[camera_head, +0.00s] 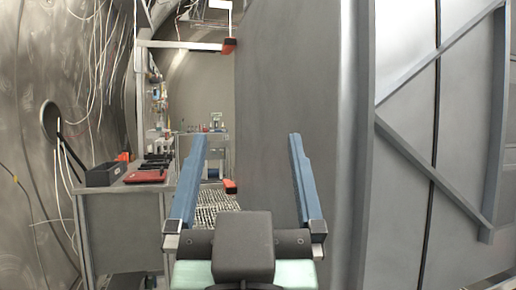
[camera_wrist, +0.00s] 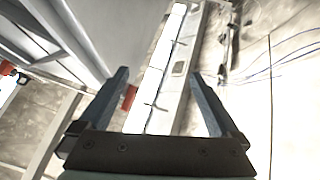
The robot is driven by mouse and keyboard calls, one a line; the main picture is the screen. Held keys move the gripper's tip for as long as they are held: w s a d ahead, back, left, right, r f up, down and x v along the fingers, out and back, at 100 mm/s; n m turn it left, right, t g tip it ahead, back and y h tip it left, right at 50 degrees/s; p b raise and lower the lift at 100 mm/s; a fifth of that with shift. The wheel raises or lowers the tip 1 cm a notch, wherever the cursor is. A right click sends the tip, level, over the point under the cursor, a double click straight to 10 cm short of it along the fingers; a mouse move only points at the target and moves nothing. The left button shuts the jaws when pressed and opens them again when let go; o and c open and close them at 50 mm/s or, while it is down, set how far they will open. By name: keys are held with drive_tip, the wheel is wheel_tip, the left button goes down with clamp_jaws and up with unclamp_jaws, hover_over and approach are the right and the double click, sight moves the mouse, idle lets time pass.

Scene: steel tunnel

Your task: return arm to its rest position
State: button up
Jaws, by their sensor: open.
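My gripper (camera_head: 246,160) is in the lower middle of the head view, with its two blue fingers spread wide and nothing between them. It points forward and up. In the wrist view my gripper (camera_wrist: 160,88) also shows open and empty, with the ceiling and upper structure beyond it. No held object is visible.
A grey cabinet (camera_head: 120,215) with a dark bin (camera_head: 106,174) and a red tray (camera_head: 147,176) stands at left. A tall grey panel (camera_head: 290,90) rises close at right. A grated walkway (camera_head: 212,205) lies between. Cables (camera_head: 98,60) hang on the left wall.

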drive_tip(key=s+d+r+t, duration=0.1)
drive_tip(key=s+r+t, duration=0.1)
drive_tip(key=s+r, duration=0.2)
drive_tip(key=shift+s, duration=0.5)
wheel_tip(320, 180, up, 52)
drive_tip(key=p, duration=5.2)
drive_tip(key=shift+r+p, duration=0.25)
drive_tip(key=shift+p, duration=0.1)
